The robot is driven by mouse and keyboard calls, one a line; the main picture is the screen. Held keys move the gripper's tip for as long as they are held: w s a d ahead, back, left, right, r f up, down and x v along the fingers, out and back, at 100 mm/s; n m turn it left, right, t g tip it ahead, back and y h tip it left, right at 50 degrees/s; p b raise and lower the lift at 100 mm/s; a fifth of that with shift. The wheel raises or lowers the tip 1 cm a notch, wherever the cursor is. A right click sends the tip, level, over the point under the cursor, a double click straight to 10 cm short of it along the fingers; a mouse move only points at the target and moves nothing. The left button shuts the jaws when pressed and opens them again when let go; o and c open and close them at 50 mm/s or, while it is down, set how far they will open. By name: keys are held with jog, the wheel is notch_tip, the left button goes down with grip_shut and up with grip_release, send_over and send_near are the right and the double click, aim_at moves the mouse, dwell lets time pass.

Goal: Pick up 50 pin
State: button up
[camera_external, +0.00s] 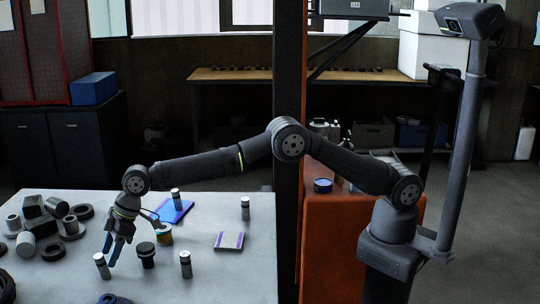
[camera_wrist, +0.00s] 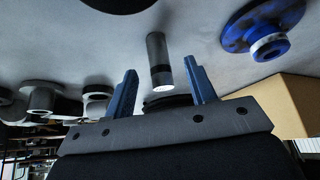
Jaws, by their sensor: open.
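Several upright grey pins with dark bands stand on the table, and I cannot read any marking that tells which is the 50 pin. One pin (camera_external: 102,268) stands at the front left, close by my gripper's blue fingertips (camera_external: 110,254). Others are a front-middle pin (camera_external: 186,265), a right pin (camera_external: 245,209) and a pin on a blue plate (camera_external: 176,200). In the wrist view my gripper (camera_wrist: 160,66) is open, and a pin (camera_wrist: 157,58) shows in the gap, clear of both fingers. I cannot tell whether it is between them or beyond.
Grey cylinders and dark rings (camera_external: 72,228) crowd the left. A purple-edged pad (camera_external: 229,241) lies at right. The wrist view shows a blue round part (camera_wrist: 268,38). The front right table is clear.

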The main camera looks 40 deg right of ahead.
aim_at(105, 263)
jog(key=shift+x, duration=2.25)
jog(key=c, duration=1)
jog(key=shift+w+r, duration=0.1)
grip_shut()
